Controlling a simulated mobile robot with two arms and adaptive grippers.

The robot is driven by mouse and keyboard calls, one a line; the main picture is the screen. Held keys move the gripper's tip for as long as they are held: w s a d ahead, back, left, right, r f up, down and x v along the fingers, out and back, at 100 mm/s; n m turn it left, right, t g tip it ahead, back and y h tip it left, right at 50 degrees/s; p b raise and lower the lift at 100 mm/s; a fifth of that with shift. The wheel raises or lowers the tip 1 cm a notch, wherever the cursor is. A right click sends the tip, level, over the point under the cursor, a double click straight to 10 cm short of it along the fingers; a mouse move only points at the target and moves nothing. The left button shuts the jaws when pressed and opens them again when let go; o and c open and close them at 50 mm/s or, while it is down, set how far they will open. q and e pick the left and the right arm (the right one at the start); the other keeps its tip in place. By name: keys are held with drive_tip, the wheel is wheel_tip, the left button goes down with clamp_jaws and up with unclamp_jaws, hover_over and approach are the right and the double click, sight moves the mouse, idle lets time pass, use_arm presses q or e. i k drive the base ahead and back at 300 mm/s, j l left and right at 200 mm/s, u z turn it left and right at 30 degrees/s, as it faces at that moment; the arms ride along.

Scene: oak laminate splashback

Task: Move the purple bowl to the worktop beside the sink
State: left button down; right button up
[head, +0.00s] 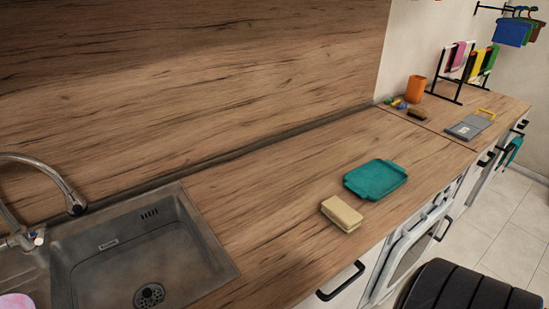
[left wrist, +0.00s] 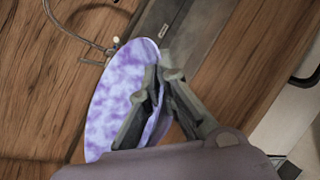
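The purple bowl (left wrist: 110,100) is mottled purple and white. It fills the middle left of the left wrist view, and its far edge overlaps the sink and tap area there. My left gripper (left wrist: 164,76) has one finger on each side of the bowl's rim and is closed on it. In the head view only a pinkish-purple piece of the bowl (head: 15,301) shows at the bottom left corner, by the sink. The sink (head: 140,262) is steel with an empty basin. The worktop (head: 265,215) beside it is bare wood. My right gripper is not in view.
A yellow sponge-like block (head: 342,213) and a teal tray (head: 376,180) lie right of the sink. A tap (head: 50,180) arches over the sink's left part. An orange cup (head: 415,89) stands at the far end. Worktop between sink and block is clear.

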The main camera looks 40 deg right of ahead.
sight(284, 244)
drive_tip(key=l, duration=0.5)
drive_tip(key=k+l+u, duration=0.1)
drive_tip(key=l, duration=0.35)
drive_tip(key=k+l+u, duration=0.1)
drive_tip(key=l, duration=0.85)
drive_tip(key=k+l+u, duration=0.1)
drive_tip(key=l, duration=0.35)
drive_tip(key=k+l, duration=0.15)
drive_tip(key=l, duration=0.35)
drive_tip(key=u, duration=0.05)
